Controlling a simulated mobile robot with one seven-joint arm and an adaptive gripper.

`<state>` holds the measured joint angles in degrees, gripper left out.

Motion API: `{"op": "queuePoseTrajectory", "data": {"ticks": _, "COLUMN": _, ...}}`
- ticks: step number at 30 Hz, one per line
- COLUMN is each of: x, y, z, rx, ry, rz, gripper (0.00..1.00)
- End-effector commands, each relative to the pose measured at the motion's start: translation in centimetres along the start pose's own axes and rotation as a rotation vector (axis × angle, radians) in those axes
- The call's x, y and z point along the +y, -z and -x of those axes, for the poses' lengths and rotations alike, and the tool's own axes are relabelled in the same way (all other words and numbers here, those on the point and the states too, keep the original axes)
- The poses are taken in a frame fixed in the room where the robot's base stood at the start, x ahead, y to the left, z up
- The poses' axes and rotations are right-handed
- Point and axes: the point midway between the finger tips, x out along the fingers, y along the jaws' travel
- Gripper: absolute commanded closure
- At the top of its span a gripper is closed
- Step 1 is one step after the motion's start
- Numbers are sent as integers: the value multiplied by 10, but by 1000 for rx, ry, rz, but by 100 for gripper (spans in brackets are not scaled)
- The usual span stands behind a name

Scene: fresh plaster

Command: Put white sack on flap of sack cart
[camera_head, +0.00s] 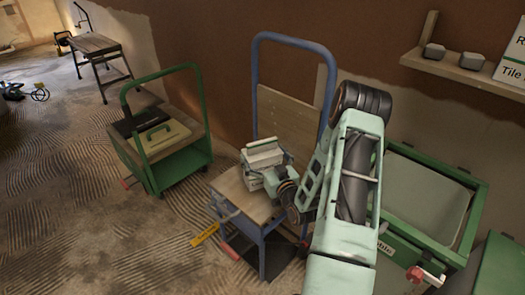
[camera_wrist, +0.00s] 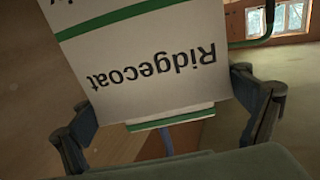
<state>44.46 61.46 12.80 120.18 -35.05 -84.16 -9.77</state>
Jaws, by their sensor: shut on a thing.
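The white sack (camera_head: 262,156) is in my gripper (camera_head: 272,179), over the wooden shelf (camera_head: 236,193) in front of the blue sack cart (camera_head: 256,65). In the wrist view the white sack (camera_wrist: 160,55) has green stripes and upside-down "Ridgecoat" lettering. It sits between the two fingers of my gripper (camera_wrist: 168,115), one at each side. A lower white piece with a green stripe shows beneath it; I cannot tell if this is a second sack. I cannot tell whether the sack touches the shelf. My gripper hides part of it.
A green bin (camera_head: 465,235) is at right, below a wall shelf (camera_head: 465,72) with two grey blocks. A yellow tool (camera_head: 204,235) is beside the sack cart. Ridged floor lies open at left.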

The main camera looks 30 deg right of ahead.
Motion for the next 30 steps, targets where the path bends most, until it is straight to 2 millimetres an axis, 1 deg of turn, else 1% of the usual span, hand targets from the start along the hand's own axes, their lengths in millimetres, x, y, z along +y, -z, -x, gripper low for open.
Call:
{"op": "queuePoseTrajectory", "data": {"ticks": 1, "x": 0, "y": 5, "z": -2, "rx": 12, "ry": 1, "rz": 2, "gripper": 64}}
{"op": "queuePoseTrajectory", "data": {"ticks": 3, "x": 0, "y": 6, "z": -2, "rx": 12, "ry": 1, "rz": 2, "gripper": 64}}
{"op": "queuePoseTrajectory", "data": {"ticks": 10, "x": 0, "y": 2, "z": -2, "rx": 12, "ry": 1, "rz": 2, "gripper": 64}}
{"op": "queuePoseTrajectory", "data": {"ticks": 11, "x": 0, "y": -2, "z": 0, "rx": 2, "ry": 0, "rz": 0, "gripper": 5}}
{"op": "queuePoseTrajectory", "data": {"ticks": 12, "x": 0, "y": -1, "z": 0, "rx": 2, "ry": 1, "rz": 0, "gripper": 1}}
{"op": "queuePoseTrajectory", "data": {"ticks": 21, "x": 0, "y": 0, "z": 0, "rx": 2, "ry": 0, "rz": 0, "gripper": 0}}
{"op": "queuePoseTrajectory", "data": {"ticks": 25, "x": 0, "y": 3, "z": 1, "rx": 1, "ry": 0, "rz": 0, "gripper": 0}}
{"op": "queuePoseTrajectory", "data": {"ticks": 29, "x": 1, "y": 2, "z": 23, "rx": -1, "ry": -1, "rz": -2, "gripper": 0}}
{"op": "queuePoseTrajectory", "data": {"ticks": 30, "x": 1, "y": 2, "z": 32, "rx": -2, "ry": -2, "rz": -3, "gripper": 0}}
